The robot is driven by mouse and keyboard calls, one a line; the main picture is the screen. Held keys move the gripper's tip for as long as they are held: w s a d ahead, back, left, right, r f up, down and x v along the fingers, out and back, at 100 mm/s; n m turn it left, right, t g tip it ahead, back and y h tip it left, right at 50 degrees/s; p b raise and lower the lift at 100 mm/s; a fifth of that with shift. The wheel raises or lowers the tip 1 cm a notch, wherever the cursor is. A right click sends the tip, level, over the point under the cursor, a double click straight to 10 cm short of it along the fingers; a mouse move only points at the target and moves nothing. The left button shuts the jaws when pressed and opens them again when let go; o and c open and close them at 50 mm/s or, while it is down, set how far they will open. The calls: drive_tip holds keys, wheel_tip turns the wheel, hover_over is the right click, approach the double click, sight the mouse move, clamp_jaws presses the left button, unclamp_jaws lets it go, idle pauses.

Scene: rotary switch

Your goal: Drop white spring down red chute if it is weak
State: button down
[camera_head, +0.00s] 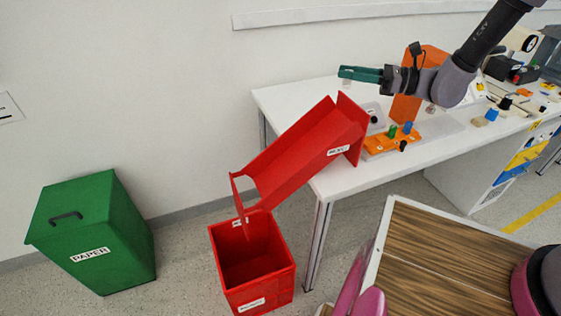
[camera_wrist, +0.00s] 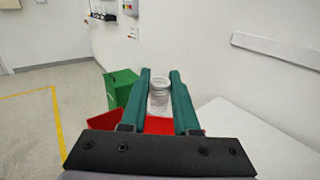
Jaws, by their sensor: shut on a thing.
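My gripper (camera_head: 343,73) is shut on the white spring (camera_head: 347,84). In the wrist view the spring (camera_wrist: 159,95) shows as pale coils between the two green fingers (camera_wrist: 160,75). The red chute (camera_head: 312,150) slopes down to the left from the white table to an open red bin (camera_head: 252,268) on the floor. My gripper is above the table, near and above the chute's upper end. In the wrist view, red parts (camera_wrist: 158,125) show behind and beside the fingers, partly hidden. The pictures do not show whether the spring is weak.
An orange stand (camera_head: 405,108) and an orange block with coloured knobs (camera_head: 385,145) are on the white table (camera_head: 300,92), right of the chute. A green PAPER bin (camera_head: 95,235) stands at left. A wood-topped surface (camera_head: 440,260) is in front.

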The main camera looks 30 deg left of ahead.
drive_tip(key=shift+s+a, duration=0.3)
drive_tip(key=shift+a, duration=0.1)
drive_tip(key=shift+a+f+g, duration=0.1)
drive_tip(key=shift+f+g, duration=0.15)
drive_tip(key=shift+g, duration=0.05)
drive_tip(key=shift+f, duration=2.7)
drive_tip(key=c, duration=0.6)
unclamp_jaws()
drive_tip(key=v, duration=1)
drive_tip(key=shift+d, duration=0.4)
